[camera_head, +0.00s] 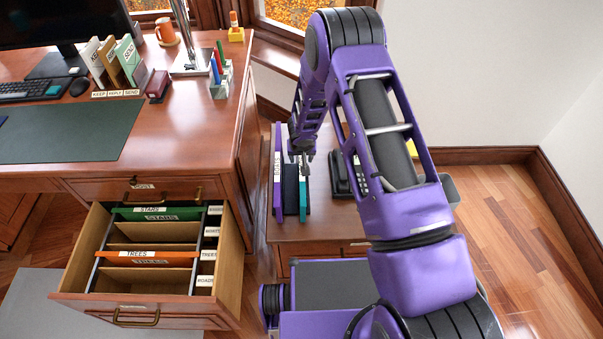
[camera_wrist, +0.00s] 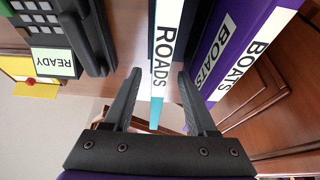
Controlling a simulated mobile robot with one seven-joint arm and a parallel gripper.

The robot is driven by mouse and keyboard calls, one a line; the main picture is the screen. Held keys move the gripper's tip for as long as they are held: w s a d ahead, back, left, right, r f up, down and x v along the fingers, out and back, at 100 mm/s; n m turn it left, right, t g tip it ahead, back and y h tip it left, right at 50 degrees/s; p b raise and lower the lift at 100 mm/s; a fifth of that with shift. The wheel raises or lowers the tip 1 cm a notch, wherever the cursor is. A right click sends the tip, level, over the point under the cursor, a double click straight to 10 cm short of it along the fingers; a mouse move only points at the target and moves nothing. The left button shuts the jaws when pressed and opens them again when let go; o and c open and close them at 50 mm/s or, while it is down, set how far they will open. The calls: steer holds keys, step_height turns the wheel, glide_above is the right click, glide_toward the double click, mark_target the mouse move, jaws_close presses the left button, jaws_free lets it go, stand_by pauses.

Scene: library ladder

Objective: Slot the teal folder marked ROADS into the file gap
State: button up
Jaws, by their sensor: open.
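The teal folder marked ROADS (camera_head: 302,197) stands upright in a black holder (camera_head: 290,190) on the low wooden cabinet. Its white label also shows in the wrist view (camera_wrist: 164,60). My gripper (camera_head: 304,160) is over the folder's top edge; in the wrist view its open fingers (camera_wrist: 160,75) lie either side of the folder, with no clear contact. The open drawer (camera_head: 72,290) holds a green STARS folder (camera_head: 155,212) and an orange TREES folder (camera_head: 147,256). The frontmost gap (camera_head: 140,281), beside the ROADS tag (camera_head: 205,281), looks empty.
A purple BOATS folder (camera_head: 277,165) stands left of the teal one; it also shows in the wrist view (camera_wrist: 240,45). A black telephone (camera_head: 342,178) is close on the right. The desk's side panel (camera_head: 247,140) rises between drawer and cabinet.

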steer(key=shift+s+p+x, duration=0.1)
steer(key=shift+p+x, duration=0.1)
steer(key=shift+x, duration=0.85)
steer(key=shift+s+p+x, duration=0.15)
steer(key=shift+p+x, duration=0.05)
steer(key=shift+x, duration=0.85)
steer(key=shift+f, duration=0.1)
jaws_close()
